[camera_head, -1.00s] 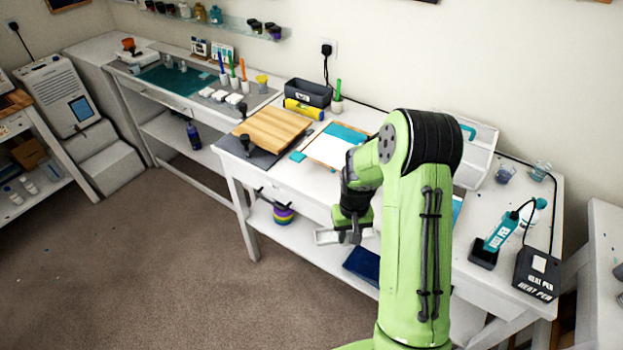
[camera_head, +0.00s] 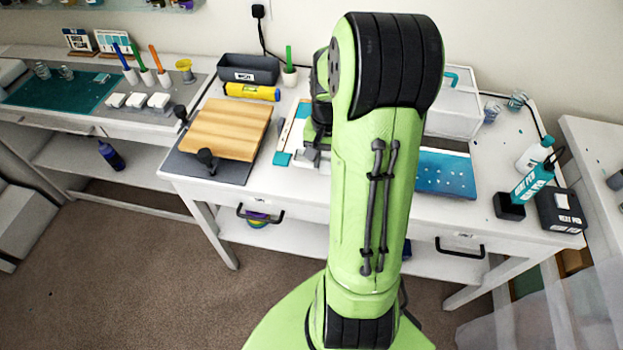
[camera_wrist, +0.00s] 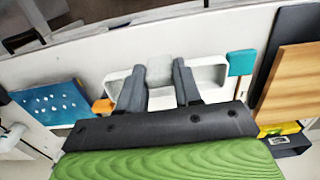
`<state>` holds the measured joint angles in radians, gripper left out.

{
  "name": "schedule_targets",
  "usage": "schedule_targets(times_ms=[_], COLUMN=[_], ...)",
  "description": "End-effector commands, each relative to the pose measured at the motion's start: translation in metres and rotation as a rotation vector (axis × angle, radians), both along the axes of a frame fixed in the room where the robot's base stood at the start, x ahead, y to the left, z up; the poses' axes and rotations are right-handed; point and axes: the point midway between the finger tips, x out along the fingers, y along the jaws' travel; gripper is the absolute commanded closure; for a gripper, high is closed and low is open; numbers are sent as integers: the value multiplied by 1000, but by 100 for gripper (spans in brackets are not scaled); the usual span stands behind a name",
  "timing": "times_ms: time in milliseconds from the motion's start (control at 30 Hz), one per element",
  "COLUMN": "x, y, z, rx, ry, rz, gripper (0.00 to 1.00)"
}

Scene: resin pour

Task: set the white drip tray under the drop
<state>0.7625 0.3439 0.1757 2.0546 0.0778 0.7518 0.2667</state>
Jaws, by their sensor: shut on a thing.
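The white drip tray (camera_wrist: 212,74) shows in the wrist view, a shallow tray with a raised rim. My gripper (camera_wrist: 160,76) is shut on it, with one dark finger on each side of a pale middle part. The tray is over the front part of the white worktable, close to the table's edge. I cannot tell whether it touches the tabletop. No falling drop can be made out.
A wooden board (camera_head: 227,128) with dark clamps lies on a dark mat left of my gripper. A teal block (camera_head: 282,159) is close by. A blue perforated panel (camera_head: 446,174) is to the right.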

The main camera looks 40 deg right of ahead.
Motion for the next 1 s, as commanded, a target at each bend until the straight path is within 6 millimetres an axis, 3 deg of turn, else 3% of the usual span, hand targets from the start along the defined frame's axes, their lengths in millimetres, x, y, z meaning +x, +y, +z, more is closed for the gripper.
schedule_targets(times_ms=[100,400,800,833,1000], x=[-1,-1,0,0,0], y=[1,1,0,0,0], z=[-33,-85,-93,-92,-91], rx=[6,4,1,1,1], ry=[6,4,1,1,1], rz=[0,2,3,3,3], gripper=[100,100,100,64,41])
